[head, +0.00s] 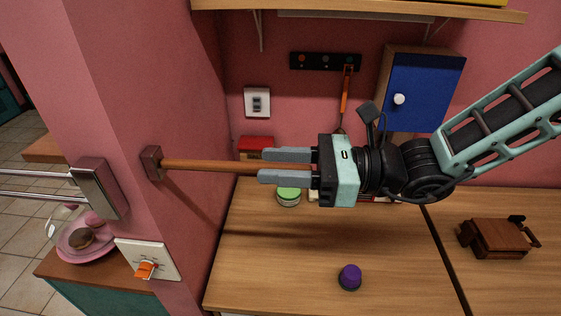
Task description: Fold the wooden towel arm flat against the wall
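The wooden towel arm (208,166) is a brown rod that sticks out to the right from a dark square wall mount (151,163) on the pink wall corner. It stands out from the wall rather than flat against it. My gripper (259,166) points left, with its two grey fingers apart at the free right end of the rod. The rod's end meets the fingertips and is partly hidden by them. I cannot tell whether the fingers press on the rod or only stand around or in front of it.
A metal rail bracket (99,188) and an orange-knobbed switch plate (148,259) are on the left wall. The wooden counter (285,255) below holds a green-lidded jar (288,196), a purple-topped item (350,276) and a brown box (496,238). A shelf (345,9) is above.

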